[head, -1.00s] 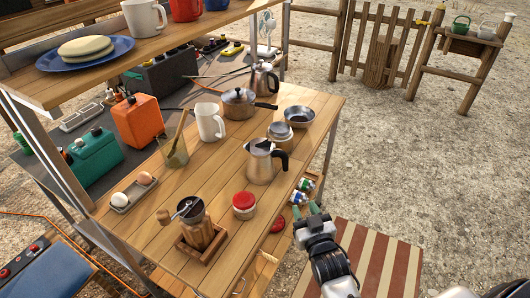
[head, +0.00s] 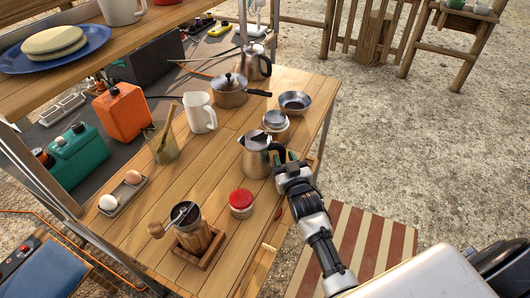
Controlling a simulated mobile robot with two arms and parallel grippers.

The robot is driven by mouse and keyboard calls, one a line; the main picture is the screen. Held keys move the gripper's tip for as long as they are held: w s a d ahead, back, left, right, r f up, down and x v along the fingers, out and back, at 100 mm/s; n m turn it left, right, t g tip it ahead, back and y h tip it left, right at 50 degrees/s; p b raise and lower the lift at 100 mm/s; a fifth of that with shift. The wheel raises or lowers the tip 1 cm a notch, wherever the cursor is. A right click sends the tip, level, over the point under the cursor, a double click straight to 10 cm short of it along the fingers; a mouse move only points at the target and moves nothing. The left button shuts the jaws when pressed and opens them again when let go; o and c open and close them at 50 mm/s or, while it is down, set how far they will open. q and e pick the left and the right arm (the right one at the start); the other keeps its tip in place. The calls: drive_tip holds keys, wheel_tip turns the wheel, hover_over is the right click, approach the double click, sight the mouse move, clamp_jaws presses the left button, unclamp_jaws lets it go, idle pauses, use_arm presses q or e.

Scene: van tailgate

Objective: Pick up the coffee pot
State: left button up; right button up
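A steel coffee pot (head: 254,160) with a dark handle stands upright on the wooden table, near its right edge. A second steel pot (head: 254,65) with a dark handle stands at the back of the table. My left gripper is not in view.
A red-lidded jar (head: 241,203) and a coffee grinder (head: 192,230) stand in front of the pot. A lidded canister (head: 275,125), a steel bowl (head: 295,102), a saucepan (head: 229,93) and a white jug (head: 200,113) stand behind it. A shelf (head: 75,70) overhangs the left side.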

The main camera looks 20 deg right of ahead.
drive_tip(key=shift+w+d, duration=0.15)
drive_tip(key=shift+w, duration=1)
clamp_jaws()
drive_tip(key=shift+r, duration=0.1)
